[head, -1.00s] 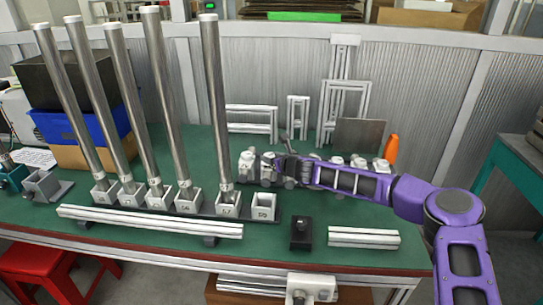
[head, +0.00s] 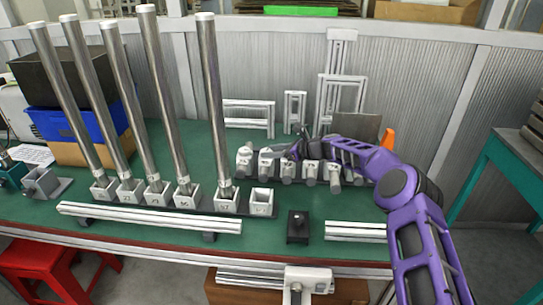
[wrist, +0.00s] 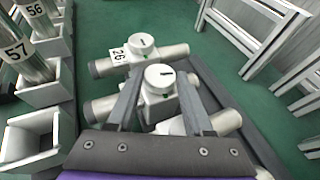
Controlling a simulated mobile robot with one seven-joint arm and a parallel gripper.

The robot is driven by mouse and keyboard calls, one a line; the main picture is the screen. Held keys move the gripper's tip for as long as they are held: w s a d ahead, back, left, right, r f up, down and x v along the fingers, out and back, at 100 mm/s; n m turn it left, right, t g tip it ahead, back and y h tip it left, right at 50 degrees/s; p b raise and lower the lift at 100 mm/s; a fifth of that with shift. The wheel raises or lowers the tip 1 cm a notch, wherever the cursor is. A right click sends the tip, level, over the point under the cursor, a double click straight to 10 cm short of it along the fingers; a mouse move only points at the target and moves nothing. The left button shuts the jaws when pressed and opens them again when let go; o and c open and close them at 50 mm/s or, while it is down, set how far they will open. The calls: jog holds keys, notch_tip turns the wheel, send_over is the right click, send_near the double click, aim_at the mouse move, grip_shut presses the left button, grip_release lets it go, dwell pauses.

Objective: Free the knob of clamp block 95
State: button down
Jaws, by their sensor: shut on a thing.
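A row of white clamp blocks with round knobs stands on the green table, right of the tubes in the head view. My gripper (head: 294,150) is over the left part of this row. In the wrist view my gripper (wrist: 162,84) is shut on a slotted white knob (wrist: 160,73), one finger on each side of it. The number of that block is hidden, so I cannot tell whether it is 95. Just beyond it stands another clamp block (wrist: 142,44), with a label that seems to read 26, tilted.
Tall metal tubes (head: 212,100) stand in numbered sockets on the left, beside an empty socket (head: 262,200). A black block (head: 298,226) and white rails (head: 150,218) lie in front. White frames (head: 250,118) and an orange object (head: 388,140) are behind.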

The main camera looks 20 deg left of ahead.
jog(key=shift+g, duration=0.3)
jog(key=c, duration=0.6)
grip_release()
jog(key=p+v, duration=0.1)
jog(key=v, duration=1.6)
jog(key=shift+s+d+r, duration=0.1)
jog(key=shift+d, duration=0.05)
